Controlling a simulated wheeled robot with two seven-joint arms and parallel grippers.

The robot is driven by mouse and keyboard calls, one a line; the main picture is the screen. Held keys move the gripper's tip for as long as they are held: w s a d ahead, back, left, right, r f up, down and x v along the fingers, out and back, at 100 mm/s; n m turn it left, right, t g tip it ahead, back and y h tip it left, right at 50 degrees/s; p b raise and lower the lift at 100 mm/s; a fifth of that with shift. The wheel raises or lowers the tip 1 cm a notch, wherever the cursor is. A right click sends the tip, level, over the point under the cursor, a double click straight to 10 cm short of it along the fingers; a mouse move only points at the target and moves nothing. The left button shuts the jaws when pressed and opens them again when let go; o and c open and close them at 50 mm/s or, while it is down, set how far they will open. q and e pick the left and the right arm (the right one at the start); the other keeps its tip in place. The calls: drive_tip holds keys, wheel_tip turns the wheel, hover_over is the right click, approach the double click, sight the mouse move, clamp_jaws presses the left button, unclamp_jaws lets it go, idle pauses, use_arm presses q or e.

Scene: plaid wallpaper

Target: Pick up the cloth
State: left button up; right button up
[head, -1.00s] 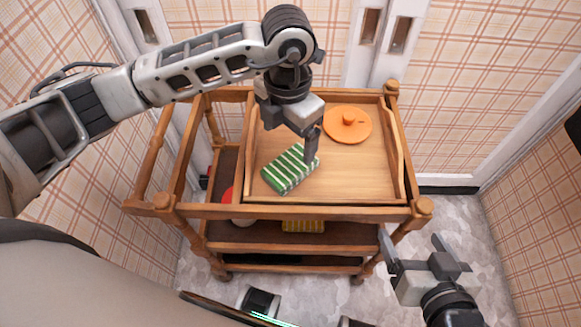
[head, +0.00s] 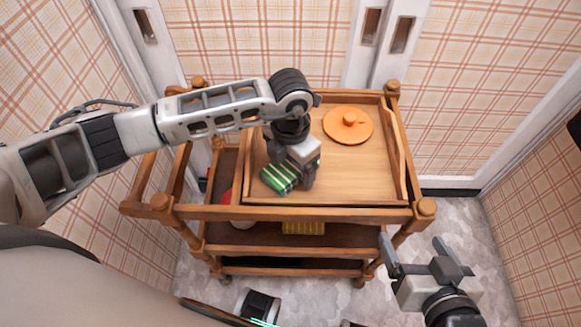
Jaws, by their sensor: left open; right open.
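A folded green and white striped cloth (head: 279,180) lies on the wooden tray (head: 360,180) on top of the cart. My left gripper (head: 298,186) is open and lowered over the right part of the cloth, pointing down. One dark finger shows at the cloth's right side; the other finger and part of the cloth are hidden by the gripper body. I cannot tell whether the fingers touch the cloth. My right gripper (head: 416,248) is open and empty, beyond the cart's lower right corner above the floor.
An orange round lid (head: 348,125) with a knob lies on the tray behind the cloth. The wooden cart (head: 300,213) has raised rails and lower shelves, with a yellow striped item (head: 303,228) and a partly hidden red item below. The tray's right side is clear.

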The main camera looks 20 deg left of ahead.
use_arm(q)
drive_tip(key=c, duration=1.1)
drive_tip(key=shift+o, duration=0.2)
drive_tip(key=shift+r, duration=0.15)
